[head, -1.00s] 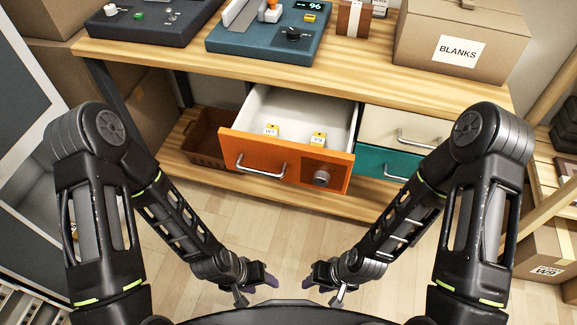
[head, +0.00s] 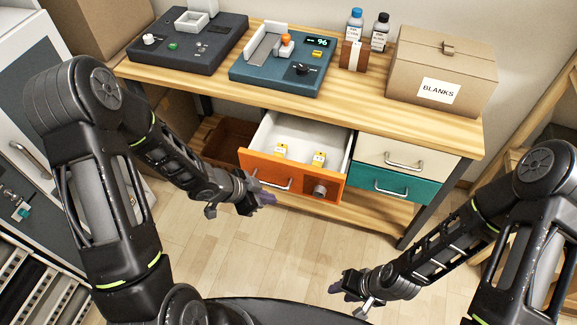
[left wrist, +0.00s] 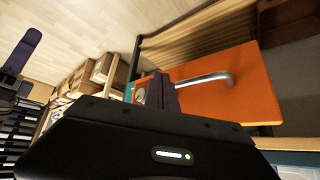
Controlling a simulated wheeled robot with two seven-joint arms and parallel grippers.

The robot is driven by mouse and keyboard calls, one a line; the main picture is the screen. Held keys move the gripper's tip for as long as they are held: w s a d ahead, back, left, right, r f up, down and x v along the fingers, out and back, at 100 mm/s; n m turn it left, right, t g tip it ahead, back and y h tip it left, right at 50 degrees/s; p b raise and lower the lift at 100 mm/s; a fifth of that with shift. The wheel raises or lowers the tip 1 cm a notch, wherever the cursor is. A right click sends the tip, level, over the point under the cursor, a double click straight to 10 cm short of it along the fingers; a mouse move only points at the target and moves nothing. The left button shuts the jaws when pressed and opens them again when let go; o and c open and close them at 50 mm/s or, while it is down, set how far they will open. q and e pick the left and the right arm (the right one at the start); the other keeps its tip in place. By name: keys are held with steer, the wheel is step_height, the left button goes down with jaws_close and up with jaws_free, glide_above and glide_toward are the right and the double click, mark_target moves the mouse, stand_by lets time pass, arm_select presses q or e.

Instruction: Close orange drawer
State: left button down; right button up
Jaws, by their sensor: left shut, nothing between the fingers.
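The orange drawer (head: 262,168) stands pulled out of the bench, with its white inside showing. My left gripper (head: 262,198) is shut and empty, just in front of the left part of the drawer front. In the left wrist view, the orange front (left wrist: 225,90) and its handle (left wrist: 205,79) are close beyond the finger; contact cannot be told. My right gripper (head: 350,298) is low over the floor, away from the drawer; its finger gap is unclear.
A cream drawer (head: 400,152) and a teal drawer (head: 390,184) sit shut to the right. A brown bin (head: 228,140) is on the lower shelf at left. The bench top holds two machines, bottles and a BLANKS box (head: 440,70). Floor before the bench is clear.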

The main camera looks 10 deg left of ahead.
arm_select(q)
steer(key=w+a+r+m+p, duration=0.1)
steer(key=w+a+r+m, duration=0.2)
steer(key=a+r+m, duration=0.2)
step_height(320, 180, up, 3)
steer(key=shift+a+f+m+y, duration=0.2)
steer(key=shift+a+m+y, duration=0.1)
steer(key=shift+m, duration=0.6)
steer(key=shift+f, duration=0.1)
steer(key=b, duration=0.4)
glide_toward(280, 179)
steer(key=x, duration=0.4)
steer(key=shift+s+a+f, duration=0.1)
steer(key=shift+s, duration=0.05)
steer(key=shift+f, duration=0.2)
steer(key=shift+w, duration=0.25)
